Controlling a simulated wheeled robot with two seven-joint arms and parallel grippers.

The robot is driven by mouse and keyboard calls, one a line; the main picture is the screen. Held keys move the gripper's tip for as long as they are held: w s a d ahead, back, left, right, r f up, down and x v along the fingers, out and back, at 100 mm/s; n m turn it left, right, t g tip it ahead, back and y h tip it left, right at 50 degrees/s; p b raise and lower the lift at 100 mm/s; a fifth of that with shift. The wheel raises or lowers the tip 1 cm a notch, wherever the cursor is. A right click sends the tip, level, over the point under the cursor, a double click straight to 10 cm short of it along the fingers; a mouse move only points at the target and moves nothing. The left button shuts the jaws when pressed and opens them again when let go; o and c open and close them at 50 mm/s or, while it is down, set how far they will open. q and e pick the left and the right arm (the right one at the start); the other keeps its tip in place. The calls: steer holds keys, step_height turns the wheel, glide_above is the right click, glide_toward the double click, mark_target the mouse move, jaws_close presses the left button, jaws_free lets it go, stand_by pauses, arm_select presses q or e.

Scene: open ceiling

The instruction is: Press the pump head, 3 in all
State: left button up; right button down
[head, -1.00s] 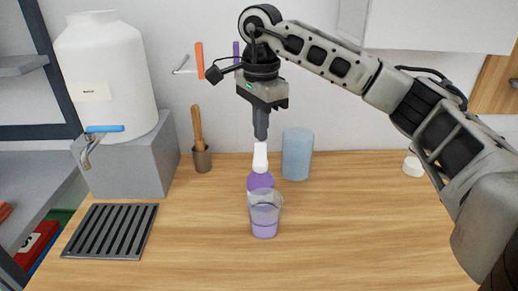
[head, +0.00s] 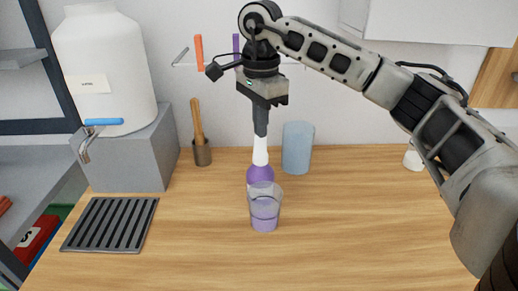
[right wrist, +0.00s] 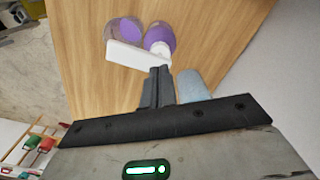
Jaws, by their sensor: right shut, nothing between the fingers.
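A purple bottle (head: 260,175) with a white pump head (head: 260,152) stands upright on the wooden table. In the right wrist view the pump head (right wrist: 137,54) is a long white piece beside the purple bottle (right wrist: 160,38). A clear cup (head: 265,208) holding some purple liquid stands in front of the bottle and hides its lower part. My right gripper (head: 260,132) is shut and empty, pointing down, its tips right at the top of the pump head. Whether they touch is hard to tell. My left gripper is not in view.
A light-blue cylinder (head: 297,148) stands close behind the bottle to the right. A white tank (head: 103,60) on a grey block (head: 140,150) and a slotted drain tray (head: 110,224) are at left. A utensil pot (head: 202,152) stands behind.

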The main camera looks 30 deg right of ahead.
steer(key=shift+f+b, duration=0.7)
steer(key=shift+f, duration=0.6)
steer(key=shift+r, duration=0.1)
steer(key=shift+r+p, duration=1.55)
steer(key=shift+r, duration=0.1)
step_height(320, 180, up, 3)
steer(key=shift+f+p, duration=0.1)
steer(key=shift+p, duration=1.05)
steer(key=shift+r+p, duration=0.75)
steer(key=shift+r, duration=0.45)
steer(key=shift+f, duration=0.1)
